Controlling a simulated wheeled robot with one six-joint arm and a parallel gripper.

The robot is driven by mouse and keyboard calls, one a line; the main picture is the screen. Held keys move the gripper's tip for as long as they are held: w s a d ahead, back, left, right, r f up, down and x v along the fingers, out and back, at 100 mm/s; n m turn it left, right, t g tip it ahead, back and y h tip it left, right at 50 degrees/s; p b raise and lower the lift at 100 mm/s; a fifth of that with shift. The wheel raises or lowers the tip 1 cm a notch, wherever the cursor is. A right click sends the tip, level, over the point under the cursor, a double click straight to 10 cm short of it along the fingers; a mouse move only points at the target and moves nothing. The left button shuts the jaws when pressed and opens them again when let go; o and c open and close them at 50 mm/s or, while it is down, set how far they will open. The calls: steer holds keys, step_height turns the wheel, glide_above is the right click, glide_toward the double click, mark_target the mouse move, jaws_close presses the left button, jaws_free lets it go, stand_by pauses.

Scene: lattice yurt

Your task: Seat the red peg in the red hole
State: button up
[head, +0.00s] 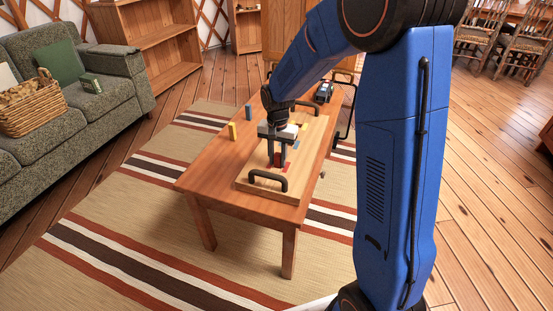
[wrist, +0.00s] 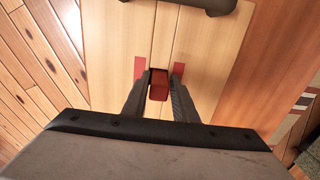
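The red peg (wrist: 158,85) stands between the two fingers of my gripper (wrist: 159,92) in the wrist view. The fingers are closed against its sides. In the head view my gripper (head: 277,158) points down over the near part of the wooden tray (head: 250,166), with the red peg low between the fingertips. A red patch (wrist: 140,68) shows on the tray left of the peg and another (wrist: 178,69) right of it. The red hole itself is hidden by the peg and fingers. I cannot tell whether the peg's lower end is in it.
The tray lies on a wooden table (head: 207,164) and has a dark near handle (head: 268,181) and far handle (head: 306,108). A yellow peg (head: 232,131) and a blue-grey peg (head: 249,112) stand on the table left of the tray. A dark object (head: 324,91) is at the far end.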

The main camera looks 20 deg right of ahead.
step_height(320, 180, up, 12)
steer(key=shift+r, duration=0.1)
steer(key=s+d+r+n+t, duration=0.15)
steer(key=s+r, duration=0.25)
steer(key=s, duration=0.4)
steer(key=s+d+r+n+t, duration=0.1)
steer(key=s+d+r+n, duration=0.2)
steer(key=s, duration=0.6)
steer(key=s+d+n+t, duration=0.2)
steer(key=s, duration=1.4)
steer(key=shift+s+d+f+n, duration=0.25)
steer(key=shift+s+f+n, duration=0.05)
steer(key=shift+n, duration=0.05)
